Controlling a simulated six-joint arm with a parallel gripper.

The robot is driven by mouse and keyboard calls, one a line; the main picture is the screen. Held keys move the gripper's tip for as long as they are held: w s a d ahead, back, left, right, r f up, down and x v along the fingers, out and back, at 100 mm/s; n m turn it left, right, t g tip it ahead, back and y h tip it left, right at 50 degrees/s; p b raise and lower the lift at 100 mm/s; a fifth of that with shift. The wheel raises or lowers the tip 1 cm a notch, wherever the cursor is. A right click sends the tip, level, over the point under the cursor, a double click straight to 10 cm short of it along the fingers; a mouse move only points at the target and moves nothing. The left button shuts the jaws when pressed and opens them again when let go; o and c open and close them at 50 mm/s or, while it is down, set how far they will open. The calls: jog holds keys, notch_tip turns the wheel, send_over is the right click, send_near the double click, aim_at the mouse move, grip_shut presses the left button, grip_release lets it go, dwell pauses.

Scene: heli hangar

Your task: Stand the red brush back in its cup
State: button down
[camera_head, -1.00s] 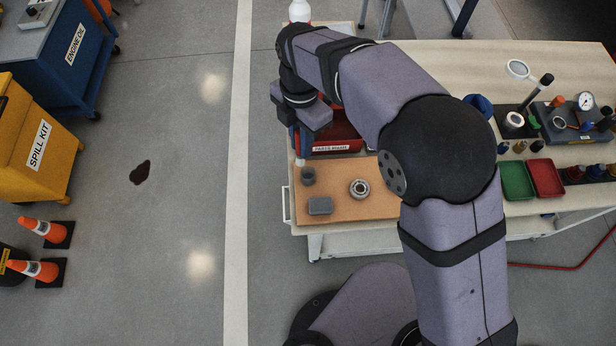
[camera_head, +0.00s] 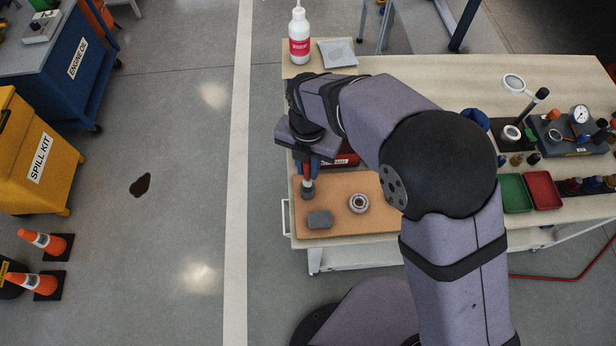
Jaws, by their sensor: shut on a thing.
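My gripper (camera_head: 308,160) is at the left end of the bench, shut on the red brush (camera_head: 307,168). The brush is upright, with a pale band showing towards its lower end. Directly below it on the cork mat is a small dark grey cup (camera_head: 307,191). The brush's lower end lines up with the cup and meets its mouth in the picture. I cannot tell whether the tip is inside the cup or just above it. My gripper and wrist hide the upper part of the brush.
A grey block (camera_head: 319,219) and a metal bearing ring (camera_head: 359,202) lie on the cork mat (camera_head: 340,227). A red bin (camera_head: 346,158) is partly hidden behind my gripper. A white bottle (camera_head: 299,38) stands at the back left. Green (camera_head: 514,193) and red trays (camera_head: 543,191) are at right.

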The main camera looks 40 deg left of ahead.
aim_at(308, 179)
jog(key=shift+f+p, duration=0.6)
jog(key=shift+f, duration=2.2)
jog(key=shift+f, duration=0.1)
jog(key=shift+f, duration=0.1)
jog(key=c, duration=1.7)
grip_release()
jog(key=shift+o, duration=0.2)
notch_tip(308, 179, up, 12)
jog(key=b, duration=0.3)
jog(key=shift+r, duration=0.25)
